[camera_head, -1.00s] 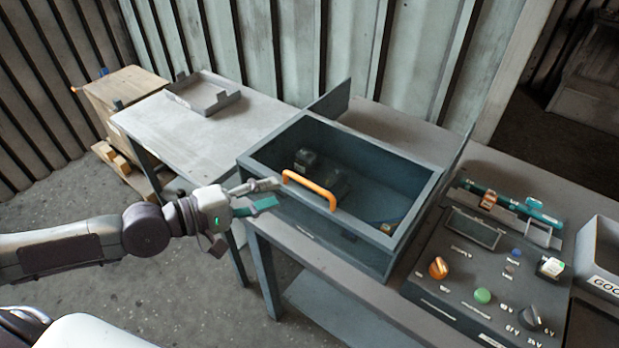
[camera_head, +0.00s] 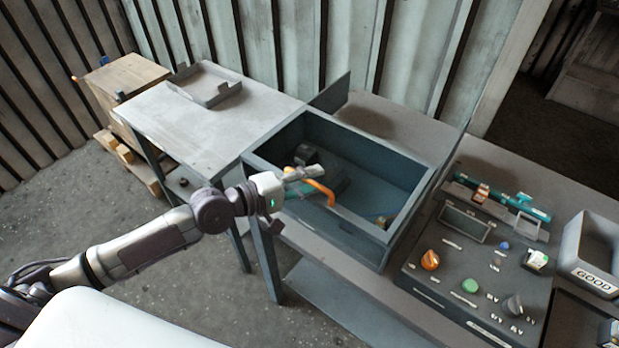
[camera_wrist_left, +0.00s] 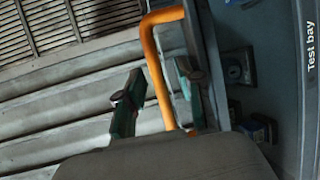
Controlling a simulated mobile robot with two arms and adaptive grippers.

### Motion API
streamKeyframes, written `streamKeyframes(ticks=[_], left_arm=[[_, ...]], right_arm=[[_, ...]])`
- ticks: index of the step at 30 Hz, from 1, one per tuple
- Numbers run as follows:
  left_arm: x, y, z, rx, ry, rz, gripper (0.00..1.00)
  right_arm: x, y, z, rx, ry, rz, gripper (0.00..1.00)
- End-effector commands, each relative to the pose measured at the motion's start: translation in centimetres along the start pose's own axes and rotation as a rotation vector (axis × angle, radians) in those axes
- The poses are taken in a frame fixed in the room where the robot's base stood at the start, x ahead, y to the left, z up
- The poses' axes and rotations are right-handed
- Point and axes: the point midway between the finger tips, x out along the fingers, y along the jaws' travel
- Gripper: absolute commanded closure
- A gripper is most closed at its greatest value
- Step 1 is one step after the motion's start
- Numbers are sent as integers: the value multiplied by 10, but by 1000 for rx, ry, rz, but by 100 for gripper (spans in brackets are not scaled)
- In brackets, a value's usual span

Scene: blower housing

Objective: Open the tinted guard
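The dark blue-grey housing (camera_head: 350,226) stands on the bench. The tinted guard (camera_head: 372,170) appears to lie flat over its top, with dark parts visible below; its clear sheet is hard to make out. The orange handle (camera_head: 321,188) is at the guard's front left edge and shows large in the left wrist view (camera_wrist_left: 155,62). My left gripper (camera_head: 306,180) is at the handle. In the wrist view its two green fingers (camera_wrist_left: 158,92) stand on either side of the orange bar, with gaps visible. My right gripper is not in view.
A control panel (camera_head: 440,290) with knobs and buttons sits right of the housing, beside a grey bin marked GOOD (camera_head: 590,280). Upright plates stand near the housing. A grey side table (camera_head: 190,125) with a shallow tray (camera_head: 205,85) is behind left.

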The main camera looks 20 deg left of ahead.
Motion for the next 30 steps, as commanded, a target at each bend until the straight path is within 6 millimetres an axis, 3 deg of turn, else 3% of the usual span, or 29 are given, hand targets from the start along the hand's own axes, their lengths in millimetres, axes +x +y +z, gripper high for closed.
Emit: streamKeyframes(ticks=[3, 9, 23, 30], left_arm=[[0, 0, 0, 0, 0, 0, 67], [0, 0, 0, 0, 0, 0, 100], [2, 0, -1, 0, 1, 0, 100], [33, 7, -14, 0, 1, 6, 100]], right_arm=[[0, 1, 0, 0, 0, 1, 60], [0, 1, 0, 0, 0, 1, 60], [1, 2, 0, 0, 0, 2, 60], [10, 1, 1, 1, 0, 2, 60]])
